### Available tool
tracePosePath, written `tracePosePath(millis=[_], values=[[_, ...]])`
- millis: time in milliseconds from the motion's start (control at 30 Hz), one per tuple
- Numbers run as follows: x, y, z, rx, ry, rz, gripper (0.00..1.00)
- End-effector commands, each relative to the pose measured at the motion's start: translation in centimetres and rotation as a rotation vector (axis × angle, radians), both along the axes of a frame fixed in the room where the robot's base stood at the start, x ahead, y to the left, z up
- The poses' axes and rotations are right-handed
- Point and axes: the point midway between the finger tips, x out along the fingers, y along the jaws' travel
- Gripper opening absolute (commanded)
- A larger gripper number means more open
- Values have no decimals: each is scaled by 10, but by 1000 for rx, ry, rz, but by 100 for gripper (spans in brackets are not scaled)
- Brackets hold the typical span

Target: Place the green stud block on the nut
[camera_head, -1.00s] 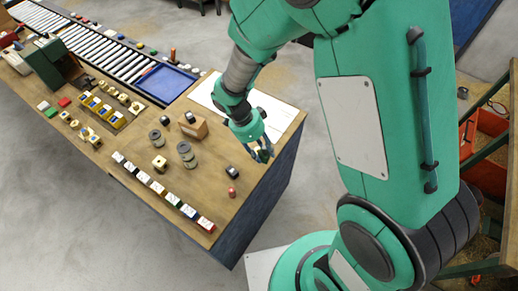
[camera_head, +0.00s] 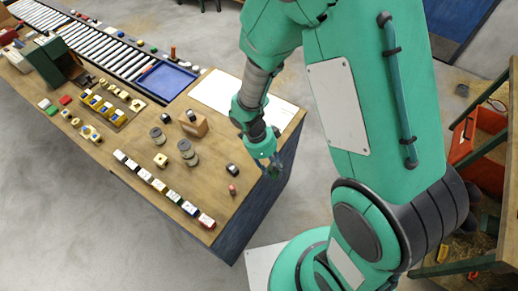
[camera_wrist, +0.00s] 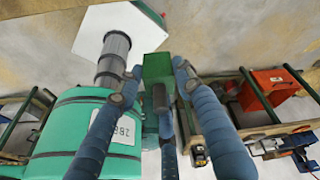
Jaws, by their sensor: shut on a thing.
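My gripper (camera_wrist: 155,85) is shut on a green block (camera_wrist: 157,68), held between its blue fingers in the wrist view. In the head view my gripper (camera_head: 272,174) hangs near the right edge of the wooden table; the held block cannot be made out there. Smaller brass pieces (camera_head: 76,122) lie farther left. I cannot tell which of these is the nut.
A row of small coloured blocks (camera_head: 163,190) lines the near table edge. Grey cylinders (camera_head: 187,153), a wooden block (camera_head: 195,124), a black piece (camera_head: 233,170) and a red piece (camera_head: 232,190) stand nearby. A blue tray (camera_head: 167,82) lies behind. An orange bin (camera_head: 478,150) is on shelving at right.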

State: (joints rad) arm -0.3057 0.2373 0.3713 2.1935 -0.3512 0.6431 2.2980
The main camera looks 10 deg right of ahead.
Motion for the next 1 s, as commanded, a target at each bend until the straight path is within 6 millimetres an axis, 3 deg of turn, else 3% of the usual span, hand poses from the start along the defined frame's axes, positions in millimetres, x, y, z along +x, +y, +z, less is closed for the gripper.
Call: tracePosePath(millis=[667, 1000], values=[[5, 1, -8, 2, -1, 0, 0], [40, 6, -11, 2, -1, 1, 0]])
